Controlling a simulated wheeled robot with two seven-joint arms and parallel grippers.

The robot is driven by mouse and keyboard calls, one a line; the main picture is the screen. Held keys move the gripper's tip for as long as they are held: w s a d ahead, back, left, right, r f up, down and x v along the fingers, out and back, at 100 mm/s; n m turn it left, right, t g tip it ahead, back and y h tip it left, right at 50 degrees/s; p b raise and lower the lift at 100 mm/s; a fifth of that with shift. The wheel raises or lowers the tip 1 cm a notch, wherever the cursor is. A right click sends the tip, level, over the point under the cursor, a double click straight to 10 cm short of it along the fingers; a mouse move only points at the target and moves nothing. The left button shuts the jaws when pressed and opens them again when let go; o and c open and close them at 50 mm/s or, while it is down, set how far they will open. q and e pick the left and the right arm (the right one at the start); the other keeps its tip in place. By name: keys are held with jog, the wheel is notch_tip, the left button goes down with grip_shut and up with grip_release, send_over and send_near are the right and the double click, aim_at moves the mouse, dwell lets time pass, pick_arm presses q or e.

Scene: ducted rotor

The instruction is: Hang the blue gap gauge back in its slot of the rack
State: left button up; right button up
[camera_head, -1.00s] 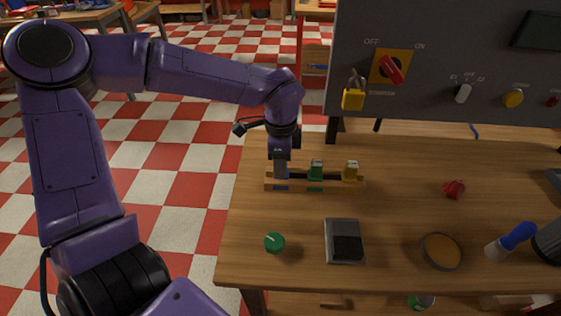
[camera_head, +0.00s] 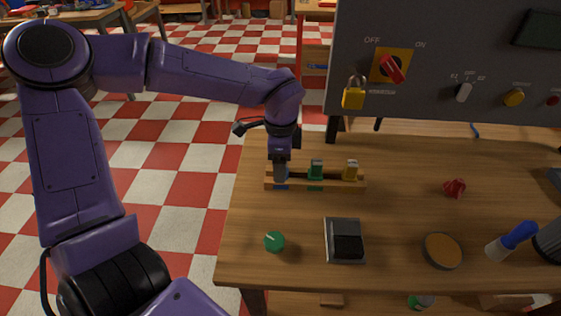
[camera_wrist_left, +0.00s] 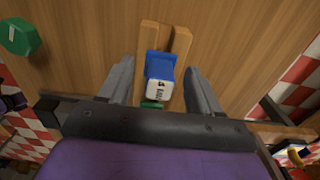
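The wooden rack (camera_head: 333,184) stands on the table with a blue, a green and a yellow mark area. The green gauge (camera_head: 316,170) and the yellow gauge (camera_head: 351,171) stand upright in it. My left gripper (camera_head: 281,175) points down over the rack's left end, at the blue mark. In the left wrist view, the blue gap gauge (camera_wrist_left: 160,67), with a white printed end, is at the rack's end between my left fingers (camera_wrist_left: 160,88). The fingers are open, with a gap on either side of it. How deep it sits is hidden. My right gripper is out of view.
A green knob (camera_head: 274,241), a grey and black box (camera_head: 345,241), a round orange-brown dish (camera_head: 441,251) and a red knob (camera_head: 454,188) lie on the table. A blue-handled tool (camera_head: 512,240) is at right. The grey panel (camera_head: 440,60) rises behind.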

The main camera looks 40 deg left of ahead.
pick_arm(q)
notch_tip(320, 180, up, 11)
jog(key=shift+f+b, duration=0.15)
jog(key=shift+b, duration=0.25)
